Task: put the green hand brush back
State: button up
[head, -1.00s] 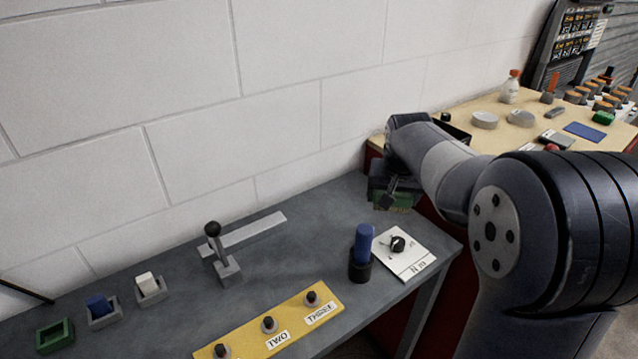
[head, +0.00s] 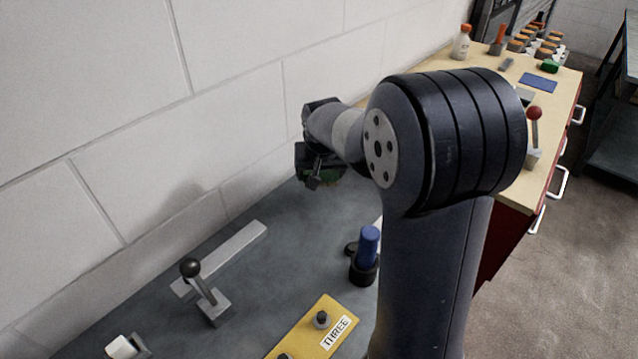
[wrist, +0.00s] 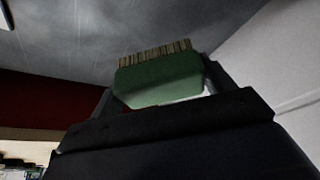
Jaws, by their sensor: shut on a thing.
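The green hand brush (wrist: 160,80) is between the two fingers of my gripper (wrist: 160,92) in the wrist view. Its pale bristles point toward the top of that picture, with the dark grey bench surface beyond. In the head view my gripper (head: 318,178) is over the far end of the grey bench, near the wall. It is shut on the brush, which shows there only as a small dark green patch. My arm hides part of the bench around it.
The grey bench (head: 250,275) carries a black-knobbed lever (head: 203,292), a blue-handled thing in a black holder (head: 366,255) and a yellow button panel (head: 320,335). A wooden bench (head: 560,85) stands to the right with bottles, a blue mat (head: 538,82) and a red-knobbed lever (head: 534,130).

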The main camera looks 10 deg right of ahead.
aim_at(321, 184)
jog(key=shift+f, duration=1.9)
jog(key=shift+f, duration=0.25)
jog(key=o, duration=0.9)
jog(key=shift+r, duration=0.1)
jog(key=shift+o, duration=0.2)
jog(key=shift+s+r, duration=0.1)
jog(key=shift+r, duration=0.3)
jog(key=v, duration=1.1)
jog(key=shift+r, duration=0.25)
